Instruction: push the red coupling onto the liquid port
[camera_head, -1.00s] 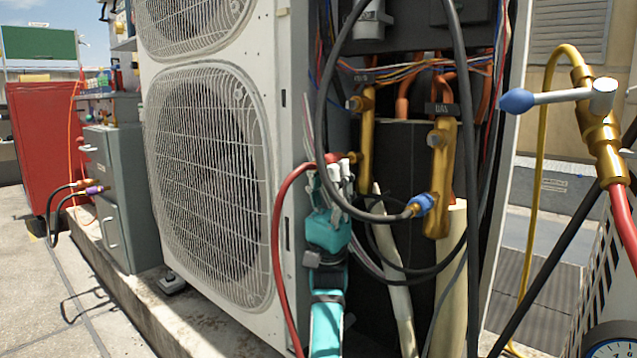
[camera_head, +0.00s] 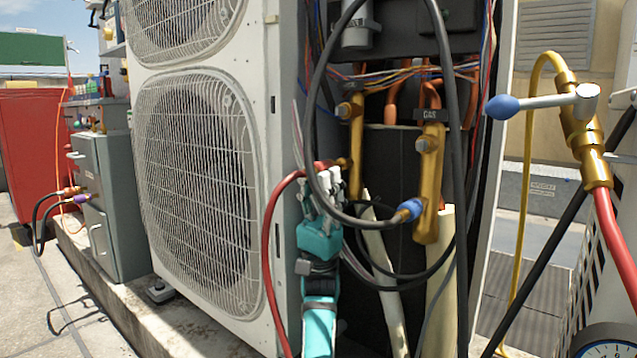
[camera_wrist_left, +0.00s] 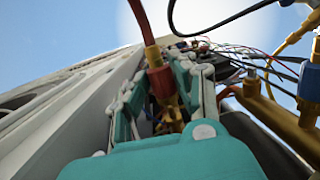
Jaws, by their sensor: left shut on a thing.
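The red coupling (camera_head: 323,165) ends the red hose (camera_head: 267,235) and faces the stub of the liquid port (camera_head: 343,162) on the left brass valve (camera_head: 355,130). My left gripper (camera_head: 328,185) is shut on the coupling, its teal body below. In the left wrist view the red coupling (camera_wrist_left: 161,82) sits between the two fingers (camera_wrist_left: 160,90), with brass just beyond it. The coupling appears in line with the port, at or very near it. I cannot tell whether it is seated. My right gripper is not in view.
A black hose with a blue coupling (camera_head: 409,209) meets the gas valve (camera_head: 430,170), and its loop (camera_head: 316,110) passes close to my left gripper. The condenser casing (camera_head: 200,190) stands left. A blue-tipped lever (camera_head: 530,103) and a yellow hose (camera_head: 531,180) are at right.

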